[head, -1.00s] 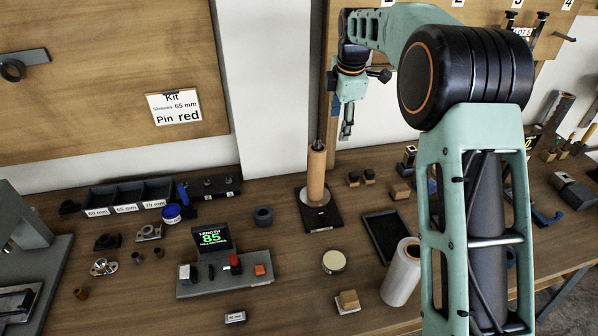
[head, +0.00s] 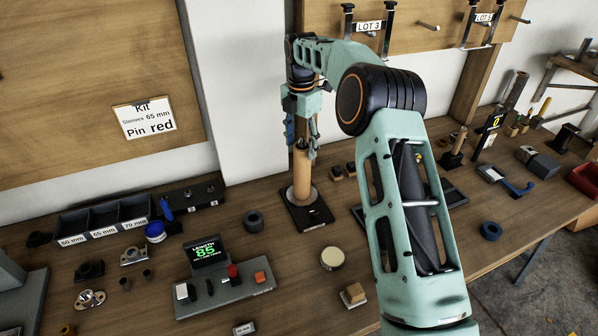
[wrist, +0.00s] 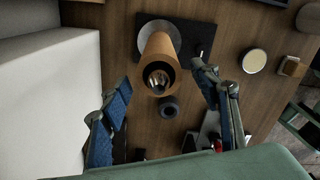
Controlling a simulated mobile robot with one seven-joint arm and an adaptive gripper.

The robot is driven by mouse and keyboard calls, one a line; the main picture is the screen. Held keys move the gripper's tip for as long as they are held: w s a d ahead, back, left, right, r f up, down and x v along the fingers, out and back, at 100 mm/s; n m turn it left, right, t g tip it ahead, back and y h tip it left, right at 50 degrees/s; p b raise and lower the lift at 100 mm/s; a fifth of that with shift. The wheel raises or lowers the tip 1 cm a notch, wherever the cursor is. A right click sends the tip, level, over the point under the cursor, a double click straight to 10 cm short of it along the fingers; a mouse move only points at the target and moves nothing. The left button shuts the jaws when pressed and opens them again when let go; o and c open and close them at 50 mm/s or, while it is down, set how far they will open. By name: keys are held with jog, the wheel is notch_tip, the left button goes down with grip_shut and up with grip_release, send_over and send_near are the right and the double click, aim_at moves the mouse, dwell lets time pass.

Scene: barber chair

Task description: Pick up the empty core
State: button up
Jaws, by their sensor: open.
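The core is a tan cardboard tube (head: 302,178) standing upright on a post on a black base plate (head: 318,217) with a pale round disc. In the wrist view the core (wrist: 156,50) is seen from above, its dark hollow end showing a metal post tip inside. My gripper (head: 301,143) points down at the top of the core. In the wrist view my gripper (wrist: 162,88) is open, one blue-padded finger to each side of the core's end. No contact shows; the exact height of the fingertips against the rim is hard to tell.
A dark ring (head: 253,222) lies left of the base plate. A length display box (head: 222,280) and a round tan-topped tin (head: 332,258) stand in front. The wall (head: 235,90) is close behind. My arm hides part of a black tray (head: 455,192).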

aim_at(302, 166)
notch_tip(302, 166, down, 8)
jog(key=shift+d+f+p, duration=0.1)
jog(key=shift+f+p, duration=0.1)
jog(key=shift+p, duration=0.55)
jog(key=c, duration=1.2)
